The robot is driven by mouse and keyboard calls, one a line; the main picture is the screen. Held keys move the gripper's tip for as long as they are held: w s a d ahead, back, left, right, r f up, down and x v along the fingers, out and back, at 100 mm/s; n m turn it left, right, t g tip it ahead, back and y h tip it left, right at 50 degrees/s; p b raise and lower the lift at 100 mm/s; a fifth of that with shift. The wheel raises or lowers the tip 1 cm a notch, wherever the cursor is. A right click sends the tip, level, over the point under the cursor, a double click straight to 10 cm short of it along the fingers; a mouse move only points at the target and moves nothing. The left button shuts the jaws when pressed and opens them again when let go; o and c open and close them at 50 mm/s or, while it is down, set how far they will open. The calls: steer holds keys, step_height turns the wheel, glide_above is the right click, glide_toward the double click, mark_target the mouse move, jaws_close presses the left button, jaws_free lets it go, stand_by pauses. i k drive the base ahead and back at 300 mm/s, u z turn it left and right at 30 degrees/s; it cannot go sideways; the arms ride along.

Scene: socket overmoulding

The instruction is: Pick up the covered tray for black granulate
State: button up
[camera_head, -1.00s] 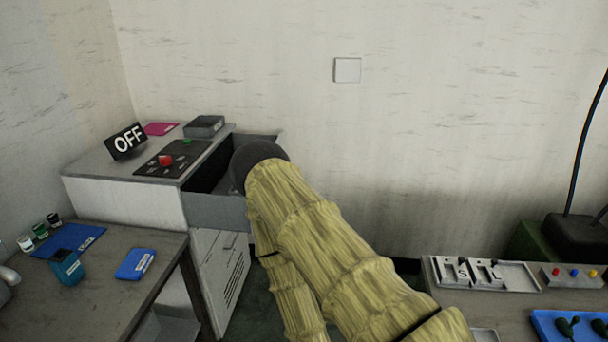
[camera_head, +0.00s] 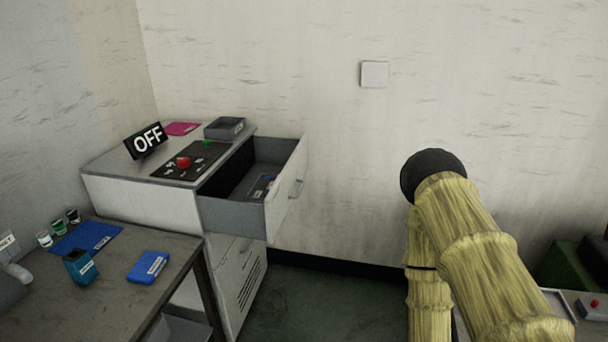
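The drawer (camera_head: 236,216) in the cabinet is pulled open. A dark grey item with a small blue and white label (camera_head: 262,188) lies inside it; I cannot tell whether it is a covered tray, or read its label. A small grey tray-like box (camera_head: 224,124) sits on top of the cabinet at the back; it looks open at the top. My arm, in a yellow sleeve with a black rounded joint, rises at the right, away from the drawer. My gripper is not in view.
The cabinet top (camera_head: 120,172) bears a black OFF sign (camera_head: 146,140), a panel with a red button (camera_head: 183,162) and a pink sheet (camera_head: 182,128). The left table (camera_head: 135,290) holds blue items and small jars. Floor (camera_head: 320,305) shows clear between cabinet and right table.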

mark_target(260, 189)
steer(key=i, duration=1.5)
steer(key=u, duration=0.05)
steer(key=k, duration=0.95)
steer(key=u, duration=0.3)
